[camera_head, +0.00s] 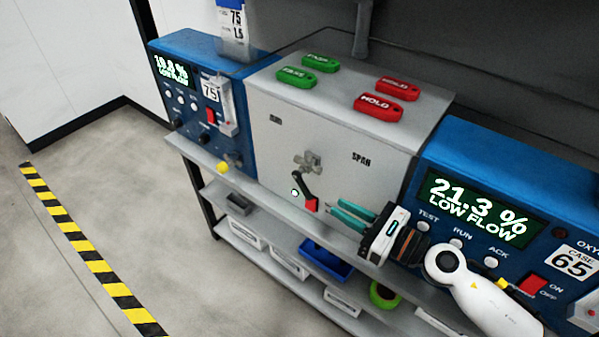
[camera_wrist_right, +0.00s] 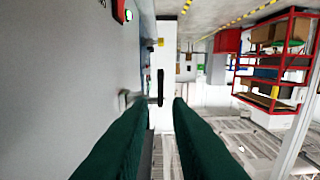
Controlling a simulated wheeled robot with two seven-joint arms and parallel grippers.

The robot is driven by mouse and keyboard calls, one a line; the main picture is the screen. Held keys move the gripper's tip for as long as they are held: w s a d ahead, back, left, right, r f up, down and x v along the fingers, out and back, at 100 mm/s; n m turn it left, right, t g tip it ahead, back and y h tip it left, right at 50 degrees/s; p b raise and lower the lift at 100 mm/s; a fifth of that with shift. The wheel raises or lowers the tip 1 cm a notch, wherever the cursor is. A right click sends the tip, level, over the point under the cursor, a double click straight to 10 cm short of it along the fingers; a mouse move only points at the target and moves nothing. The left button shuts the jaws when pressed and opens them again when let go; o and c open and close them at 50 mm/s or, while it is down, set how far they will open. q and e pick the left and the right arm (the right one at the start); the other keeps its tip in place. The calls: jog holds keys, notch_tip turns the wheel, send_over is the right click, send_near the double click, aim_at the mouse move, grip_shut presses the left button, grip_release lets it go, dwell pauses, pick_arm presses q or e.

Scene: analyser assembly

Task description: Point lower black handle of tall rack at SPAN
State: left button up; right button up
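The black handle (camera_head: 303,185) sits on the front of the grey cabinet (camera_head: 275,135), below a metal fitting (camera_head: 308,160). It slants down and right to a red end (camera_head: 311,205). The SPAN label (camera_head: 361,158) is up and right of the handle. My right gripper (camera_head: 334,211) is open and empty, just right of the red end and apart from it. In the right wrist view, a black bar (camera_wrist_right: 160,88), apparently the handle, shows ahead between the spread green fingers (camera_wrist_right: 150,105). My left gripper is not in view.
Blue analysers stand left (camera_head: 200,55) and right (camera_head: 500,165) of the cabinet. Red and green tags (camera_head: 385,106) lie on its top. A shelf below holds a blue bin (camera_head: 325,262) and a green roll (camera_head: 384,295).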

aim_at(308, 190)
jog(key=p+x, duration=0.3)
jog(key=x, duration=0.9)
jog(key=shift+s, duration=0.1)
grip_shut()
